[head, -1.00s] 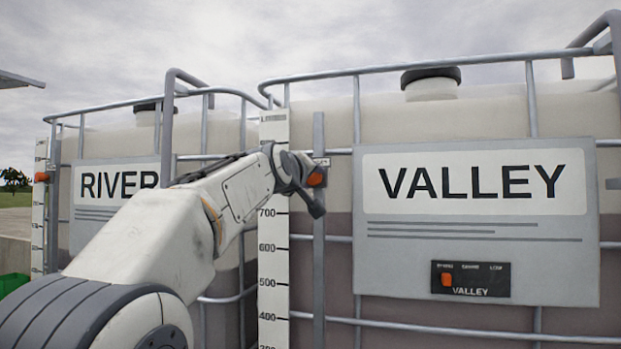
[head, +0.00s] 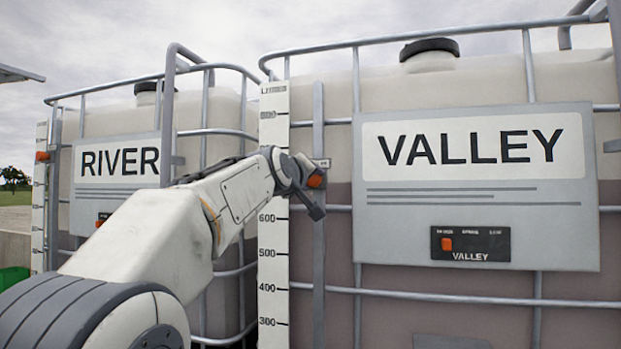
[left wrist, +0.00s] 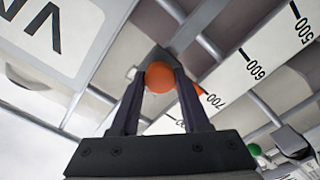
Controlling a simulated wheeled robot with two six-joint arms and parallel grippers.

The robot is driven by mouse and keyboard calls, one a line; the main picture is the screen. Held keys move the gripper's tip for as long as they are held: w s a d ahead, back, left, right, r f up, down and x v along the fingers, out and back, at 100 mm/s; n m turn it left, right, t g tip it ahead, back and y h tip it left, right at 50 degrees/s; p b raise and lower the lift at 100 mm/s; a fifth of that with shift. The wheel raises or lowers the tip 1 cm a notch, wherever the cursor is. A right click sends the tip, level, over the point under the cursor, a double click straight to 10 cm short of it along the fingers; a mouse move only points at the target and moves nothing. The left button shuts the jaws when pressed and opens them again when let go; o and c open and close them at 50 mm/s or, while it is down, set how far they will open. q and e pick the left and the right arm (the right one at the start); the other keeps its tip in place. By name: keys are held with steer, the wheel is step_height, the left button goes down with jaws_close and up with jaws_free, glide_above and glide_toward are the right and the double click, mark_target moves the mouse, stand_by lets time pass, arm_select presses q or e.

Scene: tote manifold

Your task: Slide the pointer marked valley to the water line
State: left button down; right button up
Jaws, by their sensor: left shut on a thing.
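The valley pointer, an orange knob (head: 316,181), sits on a grey vertical rail (head: 319,260) beside the white number scale (head: 273,270) of the VALLEY tank (head: 440,90). My left gripper (head: 309,184) is at the knob; the left wrist view shows its dark fingers (left wrist: 160,76) shut on the orange knob (left wrist: 160,100). The tank's water line (head: 338,184) shows as the top of the darker band, right of the rail. The pointer looks about level with it, between 600 and 800; my arm covers the scale there. My right gripper is out of view.
The VALLEY sign (head: 475,230) and its switch panel (head: 470,244) are right of the rail. Tank cage bars (head: 338,289) run close to the gripper. The RIVER tank (head: 105,125) with its own orange pointer (head: 43,156) stands left. A green bin (head: 14,280) is far left.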

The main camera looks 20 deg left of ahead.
arm_select(q)
steer(key=shift+f, duration=0.3)
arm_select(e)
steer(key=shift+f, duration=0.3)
arm_select(q)
steer(key=shift+c, duration=1.9)
jaws_free()
steer(key=s+b, duration=0.3)
steer(key=s, duration=0.7)
steer(key=shift+s+d+b, duration=0.15)
steer(key=shift+s+b, duration=0.1)
steer(key=shift+b, duration=0.1)
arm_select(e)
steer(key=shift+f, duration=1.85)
